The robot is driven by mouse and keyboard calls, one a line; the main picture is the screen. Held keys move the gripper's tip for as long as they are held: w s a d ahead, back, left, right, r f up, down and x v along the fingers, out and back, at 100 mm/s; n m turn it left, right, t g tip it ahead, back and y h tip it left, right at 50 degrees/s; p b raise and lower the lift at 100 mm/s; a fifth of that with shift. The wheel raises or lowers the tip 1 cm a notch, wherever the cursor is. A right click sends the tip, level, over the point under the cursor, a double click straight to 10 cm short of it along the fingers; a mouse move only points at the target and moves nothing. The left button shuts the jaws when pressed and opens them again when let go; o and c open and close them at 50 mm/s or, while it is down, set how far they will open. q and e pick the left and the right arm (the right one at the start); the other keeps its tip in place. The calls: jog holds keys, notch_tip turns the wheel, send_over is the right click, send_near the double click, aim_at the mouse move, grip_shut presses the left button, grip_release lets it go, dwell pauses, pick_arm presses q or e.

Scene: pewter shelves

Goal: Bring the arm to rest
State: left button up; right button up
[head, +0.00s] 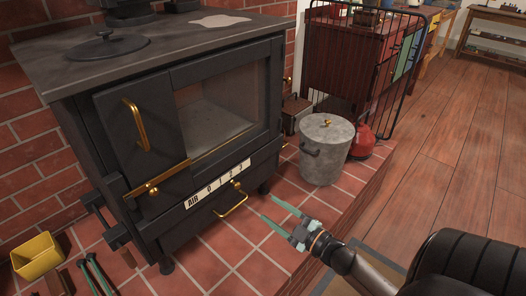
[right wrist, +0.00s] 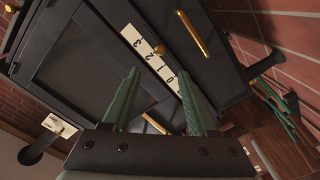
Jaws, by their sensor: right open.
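My right gripper (head: 269,207) reaches in from the lower right, above the tiled hearth. Its two green fingers are apart with nothing between them. They point toward the front of the black stove (head: 222,176), near the brass handle (head: 232,205) of its low drawer, and appear apart from it. In the right wrist view, the open gripper (right wrist: 158,72) faces the stove front, with the numbered white strip (right wrist: 148,52) beyond the fingertips. My left gripper is not in view.
A grey lidded bucket (head: 325,152) stands on the hearth right of the stove, with a red vessel (head: 362,142) behind it. A black wire guard (head: 385,65) is further back. A yellow container (head: 37,257) is at lower left. The wooden floor (head: 460,140) at right is clear.

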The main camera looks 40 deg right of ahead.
jog(key=shift+a, duration=0.1)
